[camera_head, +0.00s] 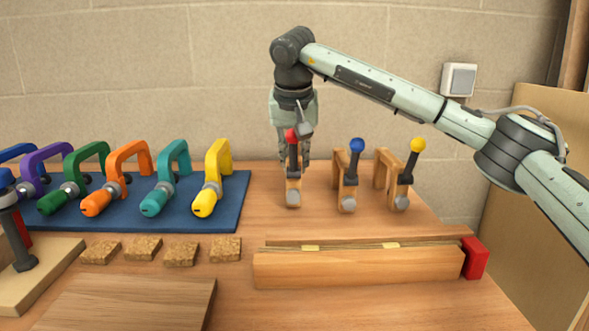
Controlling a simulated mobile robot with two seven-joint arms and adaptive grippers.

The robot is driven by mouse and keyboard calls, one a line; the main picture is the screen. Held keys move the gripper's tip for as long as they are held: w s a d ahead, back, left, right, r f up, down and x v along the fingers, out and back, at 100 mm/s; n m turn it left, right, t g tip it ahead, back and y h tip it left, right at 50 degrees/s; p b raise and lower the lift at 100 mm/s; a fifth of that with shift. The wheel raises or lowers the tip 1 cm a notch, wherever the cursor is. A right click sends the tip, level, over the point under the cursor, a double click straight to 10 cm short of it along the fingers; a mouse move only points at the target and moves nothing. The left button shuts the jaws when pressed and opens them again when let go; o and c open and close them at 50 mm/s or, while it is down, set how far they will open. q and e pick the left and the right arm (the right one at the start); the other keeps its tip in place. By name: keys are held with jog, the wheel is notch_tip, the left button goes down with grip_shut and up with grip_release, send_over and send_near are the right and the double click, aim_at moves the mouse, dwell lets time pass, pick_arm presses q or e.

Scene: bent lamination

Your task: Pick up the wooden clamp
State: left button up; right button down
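Three wooden clamps stand in a row at the back right of the bench: one with a red knob (293,190), one with a blue knob (348,180) and one with a yellow knob (404,183). My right gripper (295,152) points down at the red-knobbed clamp, its fingers by the clamp's upper part. The clamp partly hides the fingers, so I cannot tell whether they touch or grip it. That clamp stands upright on the bench. My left gripper is not in view.
Several coloured clamps, such as a yellow one (214,178), lie on a blue mat (238,190) at the left. A long wooden lamination form (355,270) with a red end block (475,259) lies in front. Several cork pads (181,254) and a board (130,303) are nearby.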

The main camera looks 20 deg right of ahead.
jog(key=r, duration=0.1)
jog(key=a+r, duration=0.1)
jog(key=r, duration=0.1)
jog(key=shift+s+r, duration=0.1)
jog(key=s+a+r+p, duration=0.2)
jog(key=a+r+p, duration=0.1)
jog(key=a+r, duration=0.7)
notch_tip(320, 180, up, 2)
jog(key=shift+s+a+r+p, duration=0.15)
jog(key=shift+a+p, duration=0.1)
jog(key=shift+p, duration=0.05)
dwell(0.5)
